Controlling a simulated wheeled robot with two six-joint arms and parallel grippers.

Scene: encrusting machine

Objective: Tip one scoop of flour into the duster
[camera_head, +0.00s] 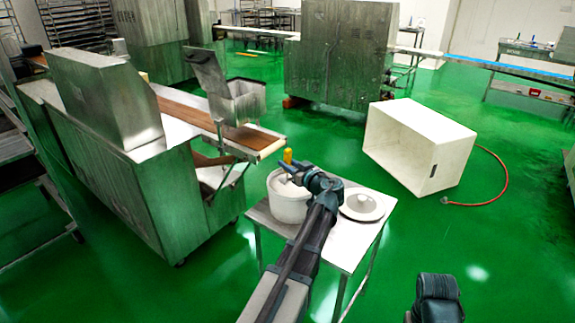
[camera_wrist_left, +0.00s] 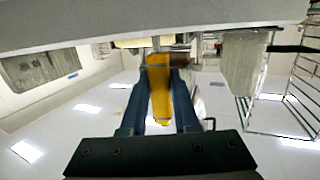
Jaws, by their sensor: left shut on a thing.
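My left gripper (camera_head: 289,168) is over the white flour bucket (camera_head: 290,208) on a small table. It is shut on the yellow handle of the scoop (camera_head: 287,156), which sticks up above the bucket's rim. In the left wrist view the yellow scoop handle (camera_wrist_left: 159,90) sits between the two blue fingers. The scoop's bowl is hidden, so I cannot tell whether it holds flour. The duster (camera_head: 237,101) appears to be the metal hopper with a raised lid, above the conveyor's end, left of and beyond the bucket.
A white lid (camera_head: 363,206) lies on the small table (camera_head: 345,250), right of the bucket. The brown conveyor belt (camera_head: 190,112) and steel machine (camera_head: 150,190) stand to the left. A white crate (camera_head: 450,150) lies on the green floor with a red hose (camera_head: 495,190) beside it.

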